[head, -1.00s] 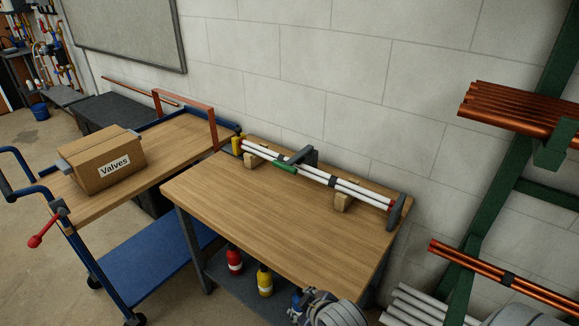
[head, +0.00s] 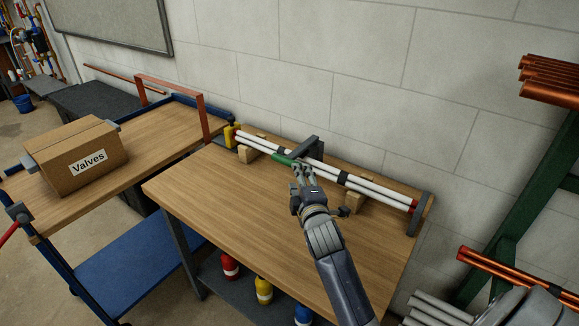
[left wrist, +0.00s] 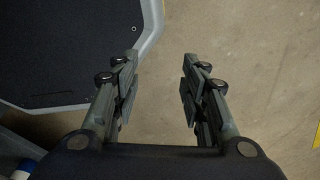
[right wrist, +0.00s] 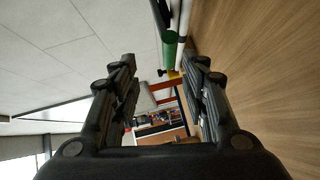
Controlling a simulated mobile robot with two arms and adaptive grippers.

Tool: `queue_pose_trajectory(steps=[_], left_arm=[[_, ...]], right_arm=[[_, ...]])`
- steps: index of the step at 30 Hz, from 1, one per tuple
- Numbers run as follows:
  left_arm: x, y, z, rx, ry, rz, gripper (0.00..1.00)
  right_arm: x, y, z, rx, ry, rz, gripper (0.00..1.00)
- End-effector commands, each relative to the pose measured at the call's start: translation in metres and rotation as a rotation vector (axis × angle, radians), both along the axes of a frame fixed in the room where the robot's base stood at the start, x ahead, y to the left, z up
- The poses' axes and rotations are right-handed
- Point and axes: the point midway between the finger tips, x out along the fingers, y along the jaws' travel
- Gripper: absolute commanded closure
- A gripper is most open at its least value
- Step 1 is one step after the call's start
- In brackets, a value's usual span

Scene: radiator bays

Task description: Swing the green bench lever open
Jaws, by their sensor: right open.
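The green lever (head: 284,160) lies along the front of the white pipes (head: 262,145) on the wooden bench (head: 225,200). Its far end is close to a dark grey clamp bracket (head: 312,146). My right gripper (head: 302,172) is open just in front of the lever's right end, low over the bench. In the right wrist view the green lever (right wrist: 170,48) shows ahead, between and beyond the open fingers (right wrist: 160,75); I see no contact. My left gripper (left wrist: 160,75) is open and empty above the floor, away from the bench.
Wooden blocks (head: 354,201) carry the pipes, and a grey end stop (head: 419,213) stands at the right. A blue cart with a Valves box (head: 76,157) is at the left. The wall is close behind. The bench's front left is clear.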

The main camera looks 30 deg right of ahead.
Motion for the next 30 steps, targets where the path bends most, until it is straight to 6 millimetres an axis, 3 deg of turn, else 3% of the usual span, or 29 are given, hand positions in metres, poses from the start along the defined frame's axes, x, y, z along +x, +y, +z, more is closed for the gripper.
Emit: queue_pose_trajectory(steps=[1, 3, 9, 30], left_arm=[[-0.004, 0.001, -0.014, 0.001, 0.006, 0.001, 0.6], [-0.012, 0.002, -0.019, 0.002, 0.017, 0.001, 0.6], [-0.034, 0.003, -0.022, 0.006, 0.051, 0.001, 0.6], [-0.022, 0.004, -0.018, 0.006, 0.029, -0.004, 0.6]], right_arm=[[0.001, 0.0, -0.013, -0.003, -0.001, 0.0, 0.59], [0.001, 0.0, -0.017, -0.005, -0.001, 0.0, 0.59], [0.007, -0.003, -0.02, -0.006, -0.002, 0.0, 0.59], [0.092, -0.037, -0.032, -0.006, -0.001, 0.0, 0.59]])
